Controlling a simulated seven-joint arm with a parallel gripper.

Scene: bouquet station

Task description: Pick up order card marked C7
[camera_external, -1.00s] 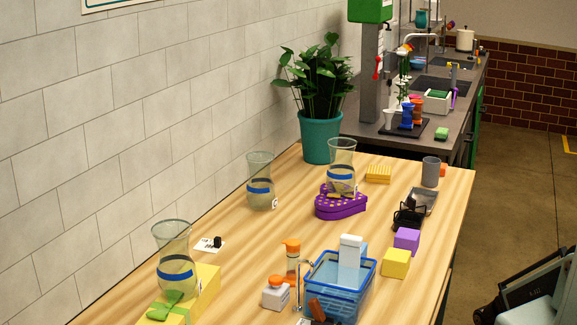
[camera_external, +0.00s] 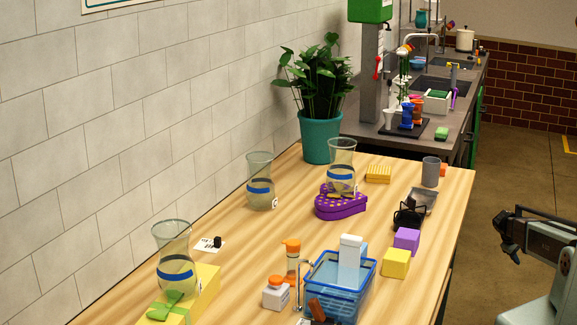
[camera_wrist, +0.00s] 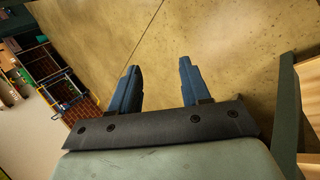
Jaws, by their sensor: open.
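A small white card (camera_external: 207,245) with dark marks lies on the wooden table near the wall, between two glass vases. A small black object (camera_external: 217,242) sits on its right part. The writing is too small to read, so I cannot tell if it says C7. My gripper (camera_external: 508,232) is at the right edge of the external view, off the table's right side and far from the card. In the wrist view, my gripper (camera_wrist: 158,85) has its two blue fingers apart with nothing between them, above the floor.
Another vase (camera_external: 260,180) stands behind. The table's middle is mostly clear.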

